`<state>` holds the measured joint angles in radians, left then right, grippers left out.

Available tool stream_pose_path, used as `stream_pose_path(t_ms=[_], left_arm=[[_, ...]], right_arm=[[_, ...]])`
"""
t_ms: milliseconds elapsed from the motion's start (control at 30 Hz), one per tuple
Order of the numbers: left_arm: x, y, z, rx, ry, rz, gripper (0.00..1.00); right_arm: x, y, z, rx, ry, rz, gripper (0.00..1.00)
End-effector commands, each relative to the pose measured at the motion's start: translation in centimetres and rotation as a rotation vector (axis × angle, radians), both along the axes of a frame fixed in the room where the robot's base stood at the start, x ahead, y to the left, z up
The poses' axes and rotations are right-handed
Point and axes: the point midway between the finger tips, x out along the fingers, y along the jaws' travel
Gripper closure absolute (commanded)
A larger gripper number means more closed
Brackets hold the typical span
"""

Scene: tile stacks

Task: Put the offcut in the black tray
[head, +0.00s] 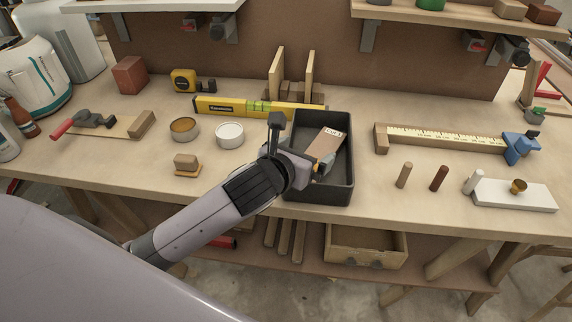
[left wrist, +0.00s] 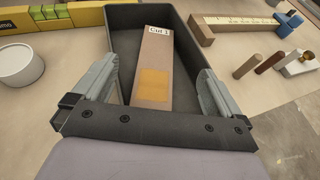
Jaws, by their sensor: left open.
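The offcut (head: 326,141) is a brown wooden block with a white label. It lies inside the black tray (head: 337,188), tilted to the tray's sides in the head view. In the left wrist view the offcut (left wrist: 155,65) shows its label, which appears to read "cut 1", and an orange-yellow patch. The black tray (left wrist: 122,18) shows around it. My left gripper (head: 322,168) is over the tray. In the left wrist view its two fingers (left wrist: 158,85) are apart, one on each side of the offcut's near end, with gaps visible. My right gripper is not in view.
A yellow level (head: 235,107) lies behind the tray. A white tin (head: 229,134) and a tan tin (head: 184,128) stand to its left. A wooden rule with a blue clamp (head: 520,146) lies to the right, with several short pegs (head: 404,175) in front. Bare bench lies between tray and pegs.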

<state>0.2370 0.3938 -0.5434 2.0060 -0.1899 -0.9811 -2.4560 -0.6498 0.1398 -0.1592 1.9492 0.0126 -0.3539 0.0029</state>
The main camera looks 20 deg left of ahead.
Motion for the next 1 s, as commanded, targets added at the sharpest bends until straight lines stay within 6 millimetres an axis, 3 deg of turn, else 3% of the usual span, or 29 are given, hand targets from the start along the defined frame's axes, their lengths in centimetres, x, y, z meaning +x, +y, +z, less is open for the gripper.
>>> stream_pose_path(t_ms=[600,867,1000], left_arm=[[-9.3,0.9,3.6,0.004,0.005,-0.002,0.00],[-10.6,0.9,3.8,-0.037,0.015,0.011,0.00],[-10.7,0.6,1.7,-0.250,0.073,0.077,0.00]], right_arm=[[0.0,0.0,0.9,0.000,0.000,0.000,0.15],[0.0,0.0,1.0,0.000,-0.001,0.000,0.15],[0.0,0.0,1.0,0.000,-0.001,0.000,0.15]])
